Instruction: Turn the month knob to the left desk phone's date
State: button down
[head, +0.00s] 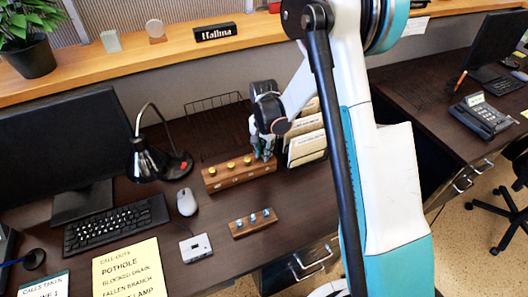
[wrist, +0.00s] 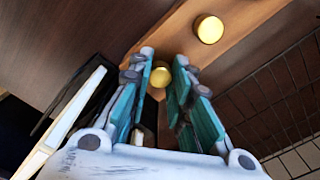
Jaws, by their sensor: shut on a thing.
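A wooden block (head: 240,177) with a row of brass-yellow knobs stands on the left desk; its small markings are too small to read. My gripper (head: 263,152) is down at the block's right end. In the wrist view, the fingers of my gripper (wrist: 161,70) are shut on the brass end knob (wrist: 160,77), whose round top shows between them. A neighbouring brass knob (wrist: 208,29) is free. A desk phone (head: 485,117) with a small lit display stands on the right desk; its date is unreadable. No phone is clearly seen on the left desk.
File folders (head: 306,145) stand just right of my gripper, with a wire basket behind the block. A smaller block with blue knobs (head: 253,223) lies in front. A mouse (head: 187,202), keyboard (head: 115,224) and black lamp (head: 148,160) are to the left.

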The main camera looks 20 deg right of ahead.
jog(key=shift+n, duration=0.8)
jog(key=c, duration=1.4)
grip_release()
jog(key=shift+c, duration=0.2)
notch_tip(320, 180, up, 12)
